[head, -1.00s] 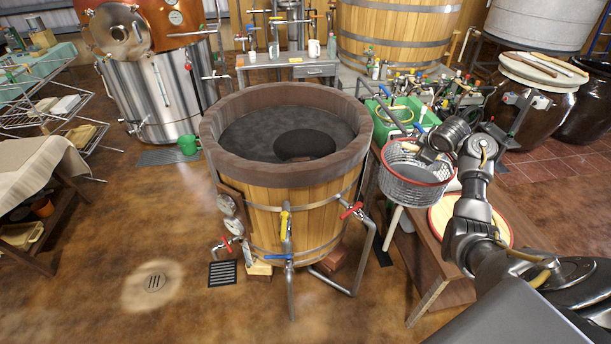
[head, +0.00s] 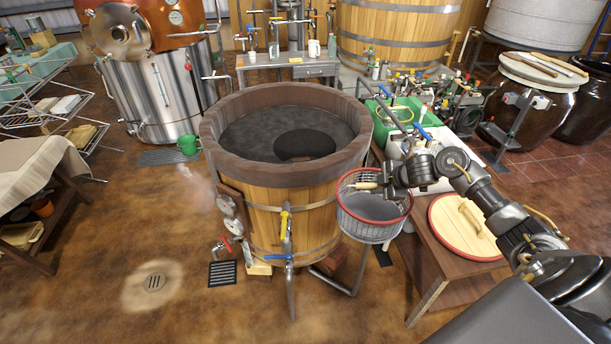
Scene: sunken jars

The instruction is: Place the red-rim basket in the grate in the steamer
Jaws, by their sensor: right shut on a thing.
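The red-rim basket (head: 372,229) is a grey mesh basket with a red rim. It hangs in the air just right of the steamer, in front of the low bench. My right gripper (head: 368,186) is shut on the basket at its far rim; the fingertips are small and partly hidden. The steamer (head: 270,203) is a wooden tub with a dark rim and metal hoops. Its top holds a grey surface, the grate (head: 245,135), with a dark round opening (head: 305,146) toward the right. The basket is outside the tub and below its rim. My left gripper does not show.
A round wooden lid (head: 468,226) with a red edge and a handle lies on the low bench at right. A green crate (head: 400,122) stands behind.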

